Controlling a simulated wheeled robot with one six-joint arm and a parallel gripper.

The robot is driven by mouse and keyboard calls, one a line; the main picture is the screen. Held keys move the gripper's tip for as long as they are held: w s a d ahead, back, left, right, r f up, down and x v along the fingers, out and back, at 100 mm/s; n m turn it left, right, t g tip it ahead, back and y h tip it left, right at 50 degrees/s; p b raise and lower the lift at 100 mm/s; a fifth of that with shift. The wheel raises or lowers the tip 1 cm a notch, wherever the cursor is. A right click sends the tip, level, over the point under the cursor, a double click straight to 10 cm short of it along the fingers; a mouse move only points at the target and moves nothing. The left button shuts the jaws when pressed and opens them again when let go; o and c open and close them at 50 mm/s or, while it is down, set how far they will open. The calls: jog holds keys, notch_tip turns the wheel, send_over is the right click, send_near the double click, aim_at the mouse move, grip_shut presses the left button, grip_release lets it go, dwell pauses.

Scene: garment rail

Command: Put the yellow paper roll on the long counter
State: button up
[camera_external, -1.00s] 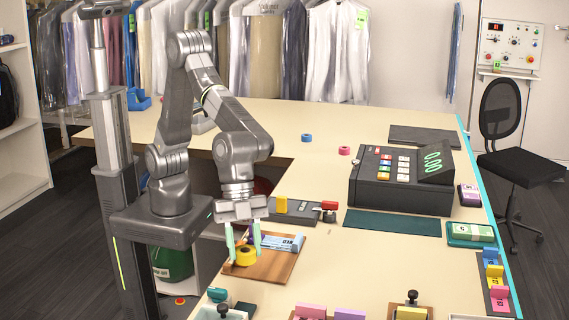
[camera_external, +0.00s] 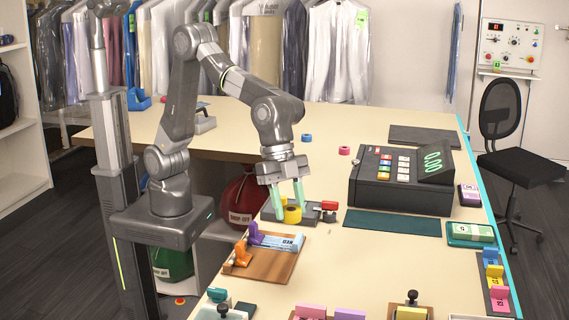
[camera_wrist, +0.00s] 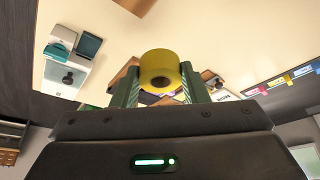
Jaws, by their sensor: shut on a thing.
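The yellow paper roll (camera_external: 292,214) is between the two pale green fingers of my gripper (camera_external: 289,207), which is shut on it. In the outside view the roll appears in front of a dark grey device with a red part (camera_external: 328,208). In the wrist view the yellow roll (camera_wrist: 160,66) sits between the fingertips of my gripper (camera_wrist: 160,80), its hollow core showing. The pale counter (camera_external: 345,262) lies below and around. The roll's exact height above it is hard to tell.
A wooden tray (camera_external: 262,268) with a blue-white strip, purple and orange pieces is at the front left. A blue roll (camera_external: 306,137) and a pink roll (camera_external: 344,150) stand farther back. A dark cash register (camera_external: 400,182) and a green mat (camera_external: 392,222) are at right. The back left counter has clear room.

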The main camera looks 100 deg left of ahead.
jog(key=w+a+n+t+y, duration=0.1)
jog(key=w+a+n, duration=0.3)
jog(key=a, duration=1.4)
jog(key=w+a+n+y, duration=0.2)
jog(key=w+a+n, duration=0.2)
jog(key=a, duration=1.4)
jog(key=s+a+n+y, duration=0.15)
jog(key=s+a, duration=0.25)
jog(key=a, duration=0.7)
jog(key=s+a+n, duration=0.3)
jog(key=a, duration=0.8)
jog(key=s+a+n+g+y+b, duration=0.1)
jog(key=s+a+n+y, duration=0.45)
jog(key=s+a, duration=1.8)
jog(key=shift+s+d+f+n+h+p, duration=0.15)
jog(key=shift+f+n+h, duration=0.3)
jog(key=shift+f, duration=2.05)
jog(key=shift+s+d+f+n+h+p, duration=0.15)
jog(key=shift+f+n+h, duration=0.3)
jog(key=shift+f, duration=2.1)
jog(key=shift+s+d+f+n+h, duration=0.1)
jog(key=shift+d+f+n+h, duration=0.35)
jog(key=shift+f, duration=2.05)
jog(key=shift+a+g+h, duration=0.25)
jog(key=shift+g, duration=0.05)
